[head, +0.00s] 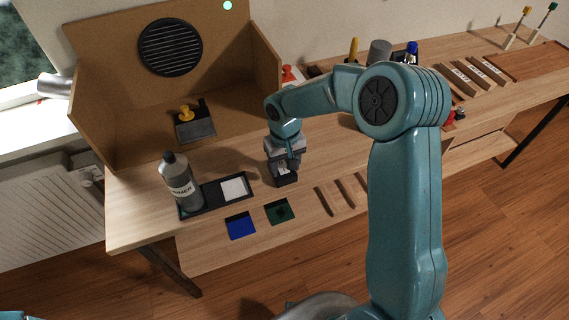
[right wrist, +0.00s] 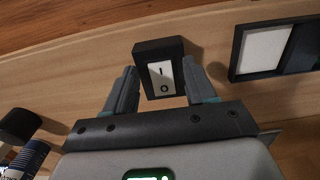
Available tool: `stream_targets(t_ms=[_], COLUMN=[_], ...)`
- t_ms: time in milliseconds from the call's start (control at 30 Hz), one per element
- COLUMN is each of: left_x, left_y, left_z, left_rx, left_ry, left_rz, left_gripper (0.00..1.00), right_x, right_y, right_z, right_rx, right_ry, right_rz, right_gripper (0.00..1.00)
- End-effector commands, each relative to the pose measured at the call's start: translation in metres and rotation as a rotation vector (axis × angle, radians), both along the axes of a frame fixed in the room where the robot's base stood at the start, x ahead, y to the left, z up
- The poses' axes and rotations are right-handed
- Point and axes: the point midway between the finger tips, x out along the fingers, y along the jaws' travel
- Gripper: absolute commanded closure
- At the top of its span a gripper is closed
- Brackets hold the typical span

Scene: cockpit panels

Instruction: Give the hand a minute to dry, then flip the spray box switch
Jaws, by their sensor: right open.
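The spray box (head: 97,100) is an open-fronted brown booth with a round black vent (head: 171,47). Inside it a small yellow piece (head: 187,113) sits on a dark stand; I cannot tell whether it is the hand. The switch (head: 287,180) is a black block with a white rocker marked I and O, on the table to the right of the booth; it also shows in the right wrist view (right wrist: 161,74). My right gripper (right wrist: 160,68) is open, its fingers either side of the switch; I cannot tell if they touch it. My left gripper is out of view.
A grey bottle (head: 180,184) stands on a black tray (head: 209,201) with a white pad, left of the switch. Blue (head: 240,226) and green (head: 279,212) squares lie near the front edge. Wooden strips, jars and a red-topped item are further right.

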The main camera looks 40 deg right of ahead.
Motion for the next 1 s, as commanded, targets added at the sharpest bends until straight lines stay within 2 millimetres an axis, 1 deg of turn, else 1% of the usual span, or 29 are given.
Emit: stream_targets(t_ms=[100,300,367,400,467,500,567,633,800,1000], left_x=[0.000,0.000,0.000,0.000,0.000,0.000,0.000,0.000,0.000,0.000], left_y=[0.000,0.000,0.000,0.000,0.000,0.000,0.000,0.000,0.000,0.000], left_z=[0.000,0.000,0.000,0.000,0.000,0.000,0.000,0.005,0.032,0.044], left_rx=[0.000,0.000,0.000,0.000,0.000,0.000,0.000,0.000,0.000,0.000], left_ry=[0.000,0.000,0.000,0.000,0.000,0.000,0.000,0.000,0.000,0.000], left_rz=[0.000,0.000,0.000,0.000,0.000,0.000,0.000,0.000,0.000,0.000], left_gripper=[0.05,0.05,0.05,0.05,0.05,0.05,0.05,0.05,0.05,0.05], right_x=[0.001,0.001,0.001,0.001,0.001,0.001,0.001,0.001,0.006,0.009], right_y=[0.000,0.000,0.000,0.000,0.000,0.000,0.000,0.000,-0.001,-0.002], right_z=[-0.004,-0.003,-0.003,-0.003,-0.003,-0.003,-0.003,-0.001,0.005,0.002], right_rx=[0.000,0.000,0.000,0.000,0.000,0.000,0.000,0.003,0.027,0.054], right_ry=[0.001,0.001,0.001,0.001,0.000,0.000,0.001,0.012,0.122,0.232], right_rz=[0.000,0.000,0.000,0.000,0.000,0.000,0.000,-0.001,-0.002,-0.002], right_gripper=[0.45,0.45,0.64,0.77,0.97,1.00,1.00,1.00,1.00,1.00])
